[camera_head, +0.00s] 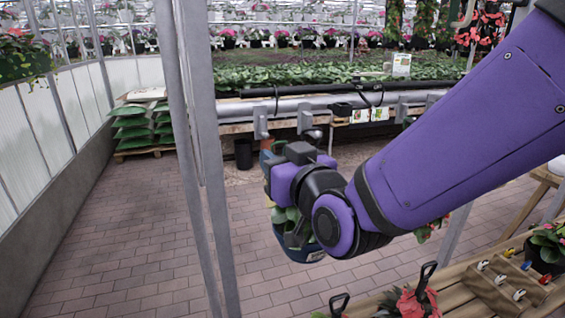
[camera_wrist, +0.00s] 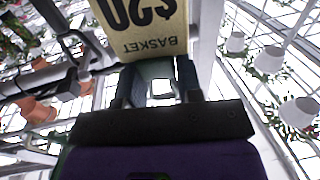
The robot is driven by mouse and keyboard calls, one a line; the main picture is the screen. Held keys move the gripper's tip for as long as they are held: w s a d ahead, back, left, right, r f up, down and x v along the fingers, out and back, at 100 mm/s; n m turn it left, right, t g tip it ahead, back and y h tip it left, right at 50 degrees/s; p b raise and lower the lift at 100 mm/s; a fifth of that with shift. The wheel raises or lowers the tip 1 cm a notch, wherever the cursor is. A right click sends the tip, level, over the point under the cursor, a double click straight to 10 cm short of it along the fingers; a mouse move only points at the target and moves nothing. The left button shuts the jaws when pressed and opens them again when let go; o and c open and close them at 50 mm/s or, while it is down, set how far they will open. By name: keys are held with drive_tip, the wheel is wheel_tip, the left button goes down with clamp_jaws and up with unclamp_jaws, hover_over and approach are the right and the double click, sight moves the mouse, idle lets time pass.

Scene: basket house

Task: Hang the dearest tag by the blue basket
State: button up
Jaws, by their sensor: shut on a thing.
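My gripper (camera_wrist: 160,78) is shut on this tag, which extends beyond the fingertips. A blue basket (camera_head: 290,246) with green leaves and a small white label is partly hidden behind and below my wrist. I cannot tell its distance from the gripper.
A grey metal post (camera_head: 198,150) stands left of the gripper. A long pipe rail (camera_head: 270,108) runs behind it, with brackets. A wooden bench (camera_head: 460,295) at lower right carries plants and a small rack. Stacked green bags (camera_head: 132,128) lie at left. The brick floor at left is clear.

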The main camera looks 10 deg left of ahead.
approach(259, 136)
drive_tip(key=shift+x, duration=1.7)
drive_tip(key=shift+w+a, duration=0.1)
drive_tip(key=shift+a, duration=0.25)
drive_tip(key=shift+x, duration=1.05)
drive_tip(key=shift+w+d, duration=0.1)
drive_tip(key=shift+w, duration=0.05)
drive_tip(key=shift+w+a, duration=0.2)
drive_tip(key=shift+w, duration=0.15)
drive_tip(key=shift+w+f, duration=0.1)
drive_tip(key=shift+f, duration=0.25)
drive_tip(key=shift+a+f, duration=0.1)
drive_tip(key=shift+f, duration=0.1)
idle(0.4)
drive_tip(key=o, duration=0.9)
